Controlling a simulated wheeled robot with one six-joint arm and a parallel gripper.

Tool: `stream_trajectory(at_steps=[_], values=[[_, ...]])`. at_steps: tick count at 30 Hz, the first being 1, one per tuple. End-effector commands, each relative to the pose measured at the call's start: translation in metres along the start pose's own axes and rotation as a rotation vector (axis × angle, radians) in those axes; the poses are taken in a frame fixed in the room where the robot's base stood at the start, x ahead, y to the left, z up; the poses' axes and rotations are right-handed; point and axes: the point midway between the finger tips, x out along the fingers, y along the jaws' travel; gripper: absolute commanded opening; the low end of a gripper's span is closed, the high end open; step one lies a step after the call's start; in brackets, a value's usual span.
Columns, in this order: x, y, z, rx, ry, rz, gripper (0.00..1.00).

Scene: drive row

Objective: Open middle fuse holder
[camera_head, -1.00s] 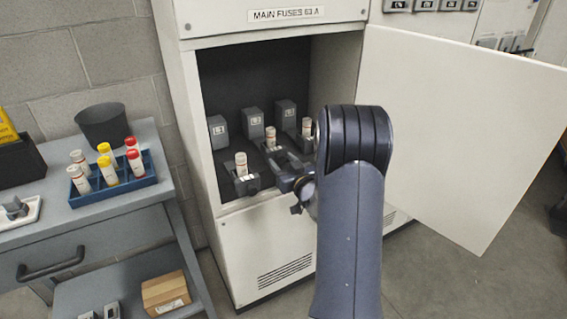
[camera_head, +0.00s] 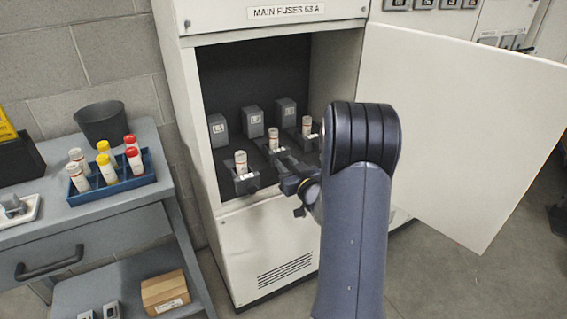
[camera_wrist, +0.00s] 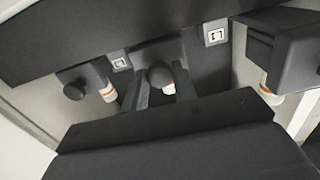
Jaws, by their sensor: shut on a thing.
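Three dark fuse holders stand in a row in the open cabinet (camera_head: 262,241), each with a pale fuse upright in it. The middle fuse holder (camera_head: 284,153) is drawn out in front of its grey L2 block (camera_head: 253,121). Its fuse (camera_head: 273,138) is in view in front of the block. My gripper (camera_head: 286,172) is at the front of this holder. In the wrist view, my gripper (camera_wrist: 162,84) has its fingers either side of the round dark knob (camera_wrist: 160,74) and is shut on it. My arm hides part of the right holder in the head view.
The left fuse holder (camera_head: 246,181) and right fuse (camera_head: 306,126) stand close on either side. The cabinet door (camera_head: 465,130) is swung open to the right. A grey cart (camera_head: 105,211) at left holds a blue fuse rack (camera_head: 152,179) and a dark bin (camera_head: 101,124).

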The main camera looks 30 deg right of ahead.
Motion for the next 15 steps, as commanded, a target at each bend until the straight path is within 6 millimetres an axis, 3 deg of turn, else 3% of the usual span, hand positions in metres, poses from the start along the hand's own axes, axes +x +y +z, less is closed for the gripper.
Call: stream_trajectory(at_steps=[7,15], values=[[-0.054,0.002,0.002,-0.001,0.001,0.006,0.00],[-0.071,0.000,0.000,0.001,0.001,0.003,0.00]])
